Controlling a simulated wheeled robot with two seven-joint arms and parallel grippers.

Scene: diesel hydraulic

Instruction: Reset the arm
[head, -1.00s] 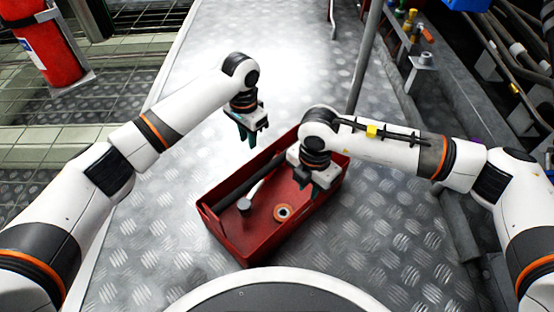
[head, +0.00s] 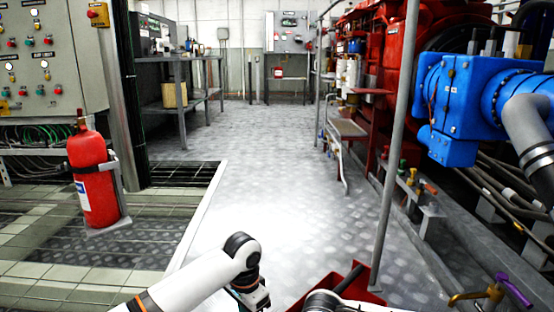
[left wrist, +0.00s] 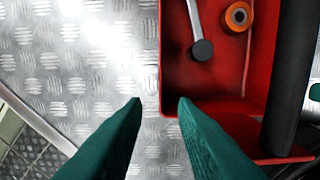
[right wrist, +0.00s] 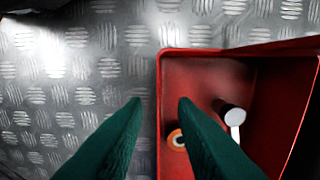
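My left arm reaches in at the bottom of the head view, and its gripper (head: 252,298) is only partly in frame there. In the left wrist view the two green fingers of my left gripper (left wrist: 160,100) stand apart with nothing between them, beside a red tray's edge. My right arm barely shows at the bottom of the head view. In the right wrist view my right gripper's green fingers (right wrist: 160,100) are also apart and empty, over the near edge of the red tray (right wrist: 200,52).
A fire extinguisher (head: 92,180) stands left. The patterned metal floor ahead is clear.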

